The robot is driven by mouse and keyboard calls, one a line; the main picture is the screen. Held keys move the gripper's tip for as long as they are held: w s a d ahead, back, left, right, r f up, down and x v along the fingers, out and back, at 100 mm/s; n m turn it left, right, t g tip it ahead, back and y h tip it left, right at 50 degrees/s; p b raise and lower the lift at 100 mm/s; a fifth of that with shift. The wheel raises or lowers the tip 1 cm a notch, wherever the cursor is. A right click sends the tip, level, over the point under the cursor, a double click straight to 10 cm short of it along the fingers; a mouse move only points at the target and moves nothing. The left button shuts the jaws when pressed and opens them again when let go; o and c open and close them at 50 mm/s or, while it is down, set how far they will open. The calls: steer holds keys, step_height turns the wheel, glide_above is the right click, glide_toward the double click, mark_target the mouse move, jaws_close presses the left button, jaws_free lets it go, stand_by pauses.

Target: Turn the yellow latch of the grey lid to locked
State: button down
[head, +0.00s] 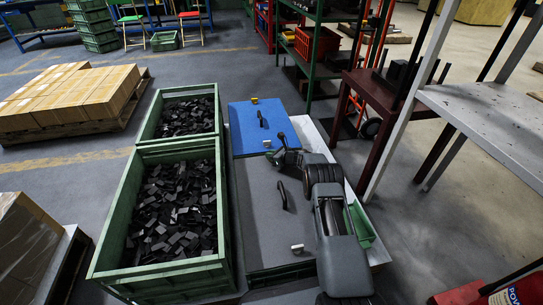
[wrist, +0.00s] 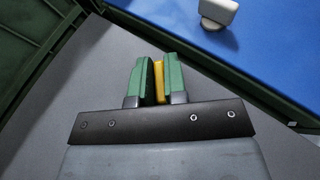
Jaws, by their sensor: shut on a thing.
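The grey lid (head: 262,225) lies flat in the head view, with a black handle (head: 283,195) near its middle. My gripper (head: 271,155) is at the lid's far edge, near the blue lid. In the wrist view, the green fingers of my gripper (wrist: 156,80) are shut on the yellow latch (wrist: 159,78), a narrow strip between them. The grey lid also shows in the wrist view (wrist: 75,95). In the head view I cannot make out this latch by my gripper. Whether it is at locked cannot be told.
A blue lid (head: 243,130) lies just beyond, with its own yellow latch (head: 254,100) and a pale latch (head: 268,143). A pale latch (head: 297,248) sits at the grey lid's near end. Green crates of dark parts (head: 228,225) stand close on the left.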

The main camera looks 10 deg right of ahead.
steer(key=m+t+h, duration=0.2)
steer(key=m+h, duration=0.1)
steer(key=h, duration=0.1)
steer(key=shift+m, duration=0.4)
steer(key=shift+m+t+h, duration=0.4)
steer(key=shift+m+h, duration=0.5)
steer(key=shift+h, duration=0.1)
steer(key=c, duration=1.2)
jaws_free()
steer(key=shift+o, duration=0.2)
steer(key=shift+s+d+r, duration=0.1)
steer(key=shift+s+r, duration=0.3)
steer(key=shift+s, duration=0.1)
steer(key=p+v, duration=0.5)
steer(key=v, duration=0.7)
steer(key=shift+s, duration=0.4)
